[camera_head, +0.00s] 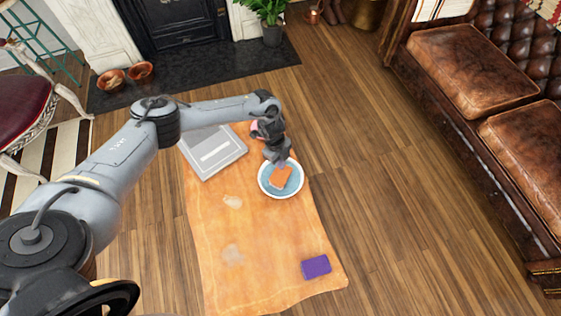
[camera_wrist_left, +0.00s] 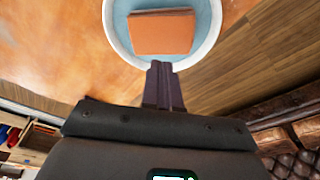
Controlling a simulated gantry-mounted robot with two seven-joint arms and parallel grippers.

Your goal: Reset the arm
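My left arm reaches in from the left over the table. My left gripper (camera_head: 281,164) points down at the far rim of a white bowl (camera_head: 264,189) with a blue inside. In the left wrist view its two fingers (camera_wrist_left: 163,78) lie together, with nothing seen between them. An orange block (camera_head: 281,178) lies in the bowl; it also shows in the left wrist view (camera_wrist_left: 160,35), apart from the fingertips in the picture. My right gripper is in neither view.
The orange wooden table (camera_head: 265,245) also carries a grey flat box (camera_head: 213,152) and a purple block (camera_head: 316,267). Something pink is partly hidden behind my gripper. A brown leather sofa (camera_head: 470,68) stands right, with open floor between. The fireplace is at the back.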

